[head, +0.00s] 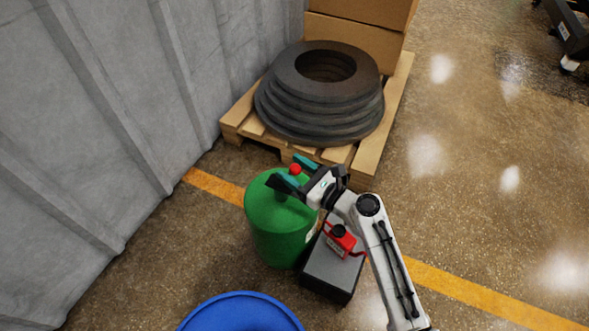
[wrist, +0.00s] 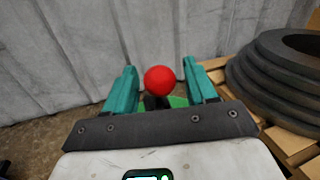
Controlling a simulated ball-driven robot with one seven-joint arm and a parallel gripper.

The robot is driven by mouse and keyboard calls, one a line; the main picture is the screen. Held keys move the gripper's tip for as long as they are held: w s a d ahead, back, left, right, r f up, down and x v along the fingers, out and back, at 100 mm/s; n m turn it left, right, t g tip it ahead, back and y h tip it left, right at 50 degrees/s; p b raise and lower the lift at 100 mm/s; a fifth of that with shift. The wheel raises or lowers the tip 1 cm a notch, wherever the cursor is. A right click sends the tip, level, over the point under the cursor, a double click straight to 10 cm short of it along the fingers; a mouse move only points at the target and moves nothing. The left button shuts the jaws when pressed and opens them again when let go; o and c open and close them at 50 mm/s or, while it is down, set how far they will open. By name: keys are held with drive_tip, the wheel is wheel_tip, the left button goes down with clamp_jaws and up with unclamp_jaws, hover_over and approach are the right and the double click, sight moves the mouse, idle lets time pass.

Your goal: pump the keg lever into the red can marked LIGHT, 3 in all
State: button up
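The green keg (head: 272,230) stands on the floor in the head view, with its lever's red ball knob (head: 295,169) above its top. In the wrist view the red knob (wrist: 159,80) sits between the two teal fingers. My gripper (wrist: 159,84) is open around the knob, with a gap visible on each side. In the head view my gripper (head: 298,170) reaches over the keg from the right. The red can (head: 338,243) with a black cap stands on a dark grey box beside the keg. Its label is too small to read. The gripper hides part of the lever.
The grey box (head: 330,273) stands right of the keg. A blue drum (head: 240,298) is at the bottom edge. Black rings (head: 285,112) and cartons (head: 355,45) sit on a wooden pallet (head: 398,95) behind. A grey wall (head: 110,110) bounds the left.

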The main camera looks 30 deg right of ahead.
clamp_jaws()
idle(0.3)
